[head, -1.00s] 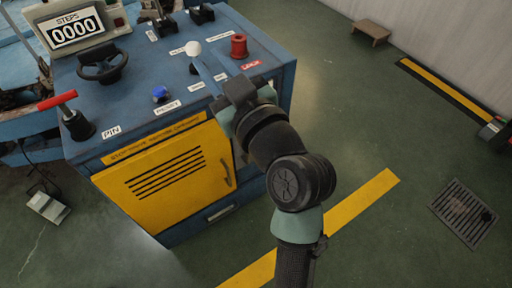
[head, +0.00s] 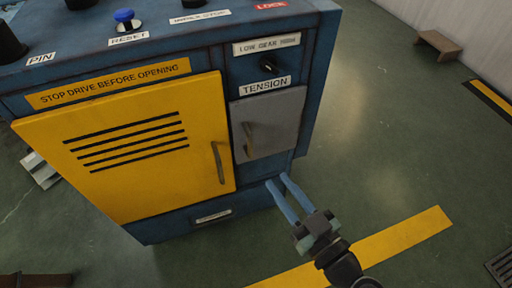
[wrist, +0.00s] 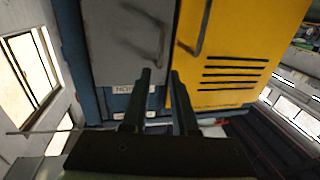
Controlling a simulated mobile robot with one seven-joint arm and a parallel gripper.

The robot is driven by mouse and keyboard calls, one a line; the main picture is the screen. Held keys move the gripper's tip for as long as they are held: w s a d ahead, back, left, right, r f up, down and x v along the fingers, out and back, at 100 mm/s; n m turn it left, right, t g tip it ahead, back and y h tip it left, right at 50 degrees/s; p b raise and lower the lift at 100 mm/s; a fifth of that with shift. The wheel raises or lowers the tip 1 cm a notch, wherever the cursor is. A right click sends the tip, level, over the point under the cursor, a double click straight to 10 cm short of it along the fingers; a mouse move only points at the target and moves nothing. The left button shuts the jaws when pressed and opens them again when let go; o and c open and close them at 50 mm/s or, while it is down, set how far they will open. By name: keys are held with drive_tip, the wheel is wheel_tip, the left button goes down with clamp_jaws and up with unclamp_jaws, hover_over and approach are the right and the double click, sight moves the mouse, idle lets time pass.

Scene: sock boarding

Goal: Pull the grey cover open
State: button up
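The grey cover (head: 280,115) is a small shut door under the TENSION label on the blue cabinet's front, right of the yellow door. Its dark bar handle (head: 248,142) is near its left edge. My gripper (head: 281,181) is in front of the cabinet, below the cover, with two blue fingers apart and nothing between them. In the wrist view, which looks upside down, the grey cover (wrist: 108,45) is at upper left. Its handle (wrist: 159,45) is just beyond the gap between my open fingers (wrist: 160,73), apart from them.
The yellow door (head: 130,150) beside the cover is shut and has its own handle (head: 217,163). A knob (head: 268,66) sticks out above the cover. The green floor right of the cabinet is clear up to a small brown stool (head: 440,45).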

sight(251, 147)
drive_tip(key=b+x, duration=0.2)
drive_tip(key=x, duration=1)
drive_tip(key=shift+w+a+b, duration=0.2)
drive_tip(key=shift+a+b, duration=0.05)
drive_tip(key=shift+b, duration=0.1)
clamp_jaws()
idle(0.8)
